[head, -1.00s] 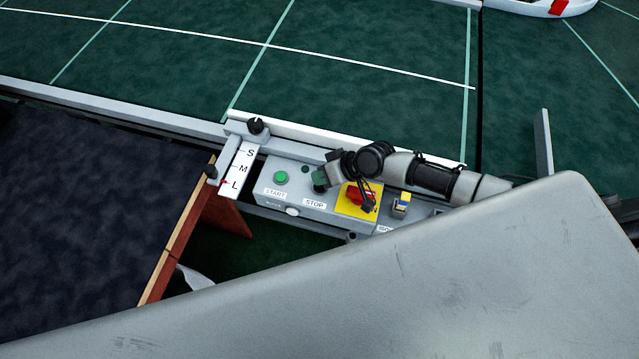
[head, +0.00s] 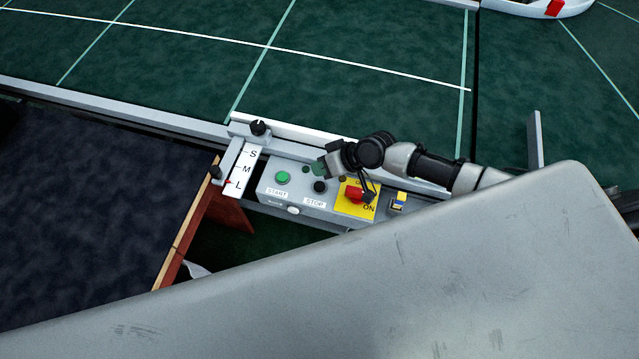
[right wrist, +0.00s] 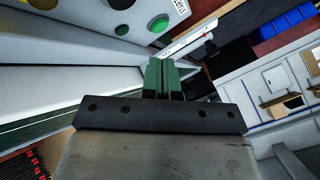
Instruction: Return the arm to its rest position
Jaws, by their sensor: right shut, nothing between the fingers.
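My right arm (head: 430,168) reaches in from the right over the grey control box. Its gripper (head: 318,168) is just behind the box's top, near the black STOP button (head: 320,186) and apart from it. In the right wrist view its green fingers (right wrist: 164,80) are together with nothing between them. The green START button (head: 283,178) lies left of the gripper and also shows in the right wrist view (right wrist: 158,23). My left gripper is not in view.
A red rotary switch (head: 354,194) on a yellow plate sits under my right wrist. A white S-M-L scale (head: 243,172) with black knobs stands left of the box. The green conveyor belt (head: 350,50) behind is mostly clear. A large grey surface hides the lower right.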

